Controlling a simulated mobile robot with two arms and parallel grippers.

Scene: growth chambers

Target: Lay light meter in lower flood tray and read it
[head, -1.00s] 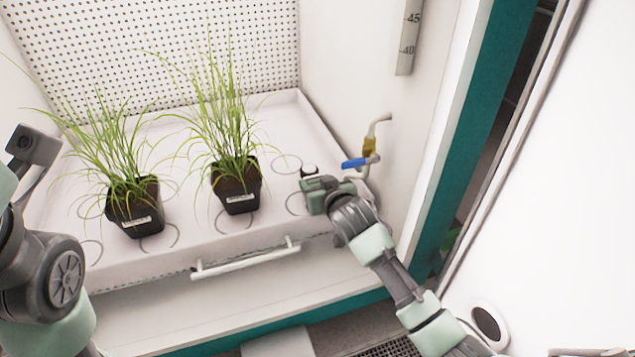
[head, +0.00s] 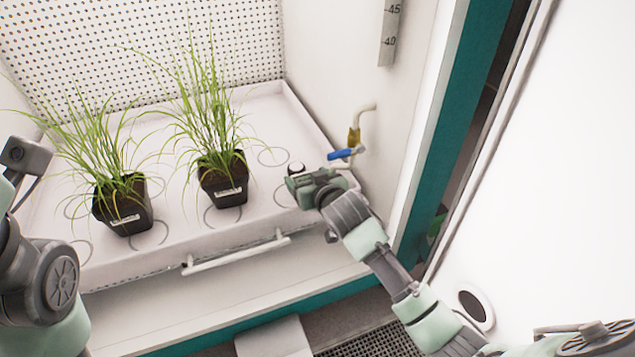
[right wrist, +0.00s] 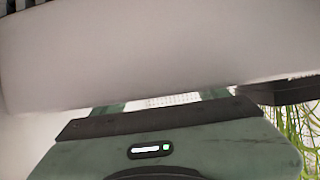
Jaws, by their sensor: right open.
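The white flood tray (head: 150,255) has a low front wall and a bar handle. My right gripper (head: 297,182) is over its front right corner, seen from behind, open. Just beyond its fingertips is a small round dark-and-white item (head: 296,168); I cannot tell whether it is the light meter or a tray fitting, and no readout shows. In the right wrist view my gripper's green body (right wrist: 170,150) fills the bottom, and a blank pale surface (right wrist: 160,55) fills the top, with no meter recognisable between the fingers. My left arm shows at the left edge; its gripper is out of view.
Two potted grasses (head: 122,205) (head: 223,180) stand in the tray, left of my right gripper. A blue-handled valve (head: 345,154) on the right wall is close to that gripper. A ruler strip (head: 390,35) hangs above.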

